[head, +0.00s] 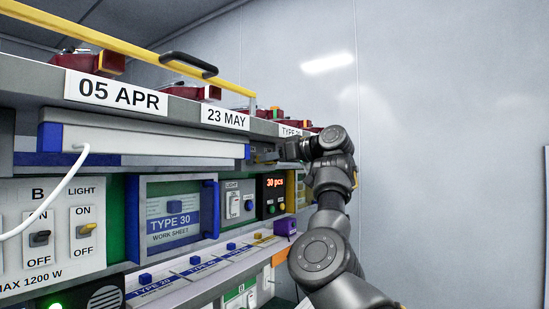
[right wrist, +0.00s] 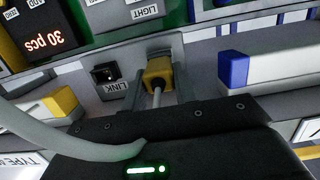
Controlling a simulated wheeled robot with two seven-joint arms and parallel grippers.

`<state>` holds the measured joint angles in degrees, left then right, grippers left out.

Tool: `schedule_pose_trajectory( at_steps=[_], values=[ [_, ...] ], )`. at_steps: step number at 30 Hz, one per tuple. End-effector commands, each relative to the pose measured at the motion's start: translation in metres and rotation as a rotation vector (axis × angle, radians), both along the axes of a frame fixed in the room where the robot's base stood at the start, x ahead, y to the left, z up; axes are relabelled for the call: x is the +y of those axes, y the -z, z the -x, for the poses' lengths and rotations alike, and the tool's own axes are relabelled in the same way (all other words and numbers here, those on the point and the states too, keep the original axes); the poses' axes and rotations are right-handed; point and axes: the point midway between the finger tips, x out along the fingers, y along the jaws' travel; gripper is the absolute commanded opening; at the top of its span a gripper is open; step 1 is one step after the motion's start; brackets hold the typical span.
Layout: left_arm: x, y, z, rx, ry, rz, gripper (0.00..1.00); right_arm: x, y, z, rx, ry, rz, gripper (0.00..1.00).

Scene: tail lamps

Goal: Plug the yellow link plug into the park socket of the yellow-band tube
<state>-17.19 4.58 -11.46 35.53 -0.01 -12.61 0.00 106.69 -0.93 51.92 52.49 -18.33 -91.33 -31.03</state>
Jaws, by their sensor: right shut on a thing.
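The yellow link plug (right wrist: 159,73) is in the right wrist view, between the two grey fingers of my right gripper (right wrist: 158,88). A pale cable runs from it toward the gripper body. The plug faces a grey panel; I cannot tell whether its tip is seated in it. Beside it on the panel is a black square socket (right wrist: 104,72) labelled LINK. The yellow-band tube (right wrist: 40,112) shows at the left of the wrist view; its park socket is not identifiable. In the head view my right gripper (head: 272,155) reaches in below the shelf edge, its fingertips small. My left gripper is not in view.
A blue-ended tube (head: 150,140) hangs under the shelf at the left; a blue-band tube (right wrist: 270,70) shows in the wrist view. A thick grey cable (right wrist: 60,140) crosses the wrist view's lower left. A display (head: 274,184) reads 30 pcs. The right side is open before a wall.

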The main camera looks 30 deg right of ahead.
Motion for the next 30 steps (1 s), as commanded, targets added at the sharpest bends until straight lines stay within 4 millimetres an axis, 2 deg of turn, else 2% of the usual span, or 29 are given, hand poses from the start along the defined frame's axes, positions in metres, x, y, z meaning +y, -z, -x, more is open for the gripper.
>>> schedule_pose_trajectory(
  at_steps=[5, 6, 12, 22, 26, 30],
  values=[
    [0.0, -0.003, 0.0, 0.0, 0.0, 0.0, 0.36, 0.002, 0.0, -0.004, 0.001, 0.0, 0.001, 0.0],
    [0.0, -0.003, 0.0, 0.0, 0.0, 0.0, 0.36, 0.002, 0.0, -0.004, 0.0, 0.0, 0.0, 0.31],
    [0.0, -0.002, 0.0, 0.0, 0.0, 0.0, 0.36, 0.002, 0.0, -0.004, 0.0, 0.0, 0.0, 0.54],
    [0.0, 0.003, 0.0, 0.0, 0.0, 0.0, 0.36, -0.001, 0.001, 0.001, -0.001, 0.001, 0.0, 0.54],
    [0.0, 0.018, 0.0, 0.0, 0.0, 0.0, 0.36, -0.011, 0.001, 0.017, -0.004, 0.003, -0.002, 0.54],
    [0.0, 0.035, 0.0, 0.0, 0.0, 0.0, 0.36, -0.025, -0.003, 0.042, -0.003, 0.002, 0.0, 0.54]
  ],
)
